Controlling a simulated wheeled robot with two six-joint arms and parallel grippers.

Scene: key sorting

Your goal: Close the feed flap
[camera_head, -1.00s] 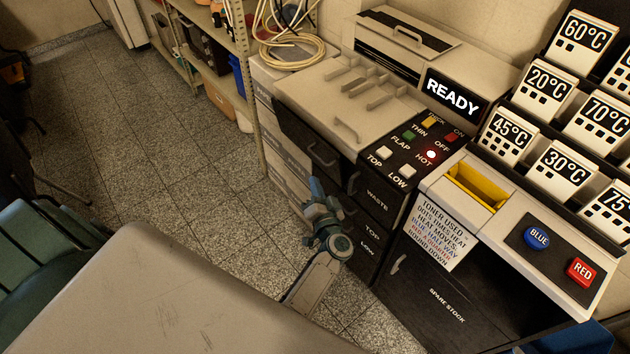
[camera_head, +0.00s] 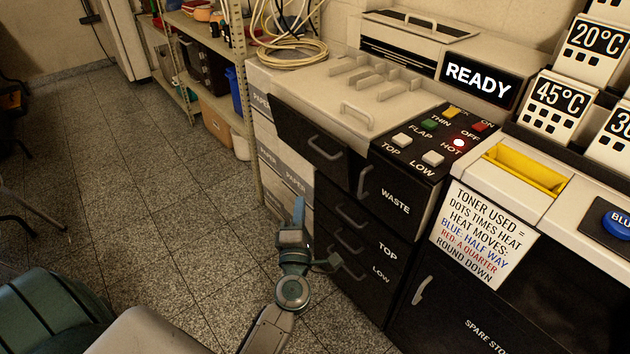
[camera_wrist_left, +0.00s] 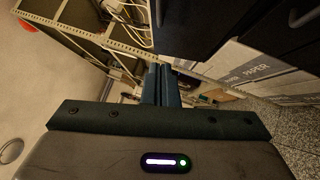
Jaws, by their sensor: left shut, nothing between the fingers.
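The feed flap (camera_head: 292,134) appears to be the black panel with a bar handle at the machine's upper left front. It leans outward at the top, away from the body, so it stands open. A green button or light (camera_head: 429,124) sits by the word FLAP on the control panel. My left gripper (camera_head: 299,202) is shut and empty, its fingers pointing up, below the flap in the picture and apart from it. Its blue fingers also show together in the left wrist view (camera_wrist_left: 161,84). My right gripper is not in view.
Black drawers marked WASTE (camera_head: 396,202), TOP and LOW have protruding handles beside my left arm. Paper boxes (camera_head: 272,150) stand left of the machine, next to a metal shelf (camera_head: 243,90). The display (camera_head: 477,81) reads READY.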

